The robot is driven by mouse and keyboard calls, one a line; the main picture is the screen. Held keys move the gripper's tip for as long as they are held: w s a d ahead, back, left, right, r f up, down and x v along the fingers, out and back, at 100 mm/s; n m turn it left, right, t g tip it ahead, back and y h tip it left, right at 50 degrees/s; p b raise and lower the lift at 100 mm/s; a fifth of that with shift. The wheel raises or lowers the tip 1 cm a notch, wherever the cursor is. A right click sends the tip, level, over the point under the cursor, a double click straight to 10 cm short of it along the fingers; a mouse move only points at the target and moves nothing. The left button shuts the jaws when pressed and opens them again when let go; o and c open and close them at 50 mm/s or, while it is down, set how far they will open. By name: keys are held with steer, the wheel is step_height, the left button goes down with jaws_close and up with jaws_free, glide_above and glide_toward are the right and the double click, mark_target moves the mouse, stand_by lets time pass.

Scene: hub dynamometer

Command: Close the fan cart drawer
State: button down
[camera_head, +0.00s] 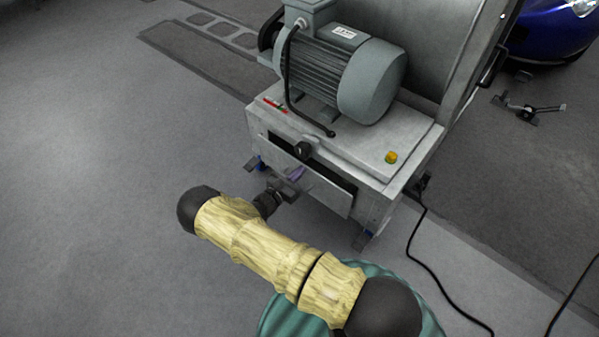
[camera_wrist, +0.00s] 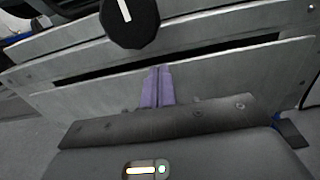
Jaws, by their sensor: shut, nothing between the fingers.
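The fan cart (camera_head: 415,146) is a grey metal box with a large motor on top. Its drawer (camera_head: 325,193) is in the front face, with a dark gap showing along the top of its front panel. The drawer front (camera_wrist: 225,75) also crosses the wrist view, tilted, with the dark gap above it. My gripper (camera_head: 297,174) has purple fingers and is at the drawer front. In the wrist view the fingers (camera_wrist: 157,86) are shut together with nothing between them and overlap the panel; whether they touch it I cannot tell.
The grey motor (camera_head: 345,70) stands on the cart. A yellow button (camera_head: 391,157) is on the top right. A black cable (camera_head: 420,240) runs along the floor at right. The floor at left is clear.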

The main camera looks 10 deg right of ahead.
steer(key=shift+s+a, duration=0.15)
steer(key=shift+a, duration=0.2)
steer(key=p+v, duration=0.3)
steer(key=v, duration=1)
steer(key=shift+s+d, duration=0.1)
steer(key=shift+s, duration=0.05)
steer(key=c, duration=1.6)
jaws_free()
steer(key=shift+f, duration=0.1)
steer(key=shift+c, duration=0.2)
steer(key=a+f+n+b, duration=0.1)
steer(key=n+b, duration=0.2)
steer(key=n, duration=0.3)
steer(key=a+n+g+y+b, duration=0.1)
steer(key=a+n+b, duration=0.1)
steer(key=n, duration=0.4)
steer(key=a+f+n+y+b, duration=0.1)
steer(key=a+n+b, duration=0.1)
steer(key=n+b, duration=0.3)
steer(key=shift+f+n, duration=0.35)
steer(key=shift+n, duration=0.25)
steer(key=shift+d, duration=0.1)
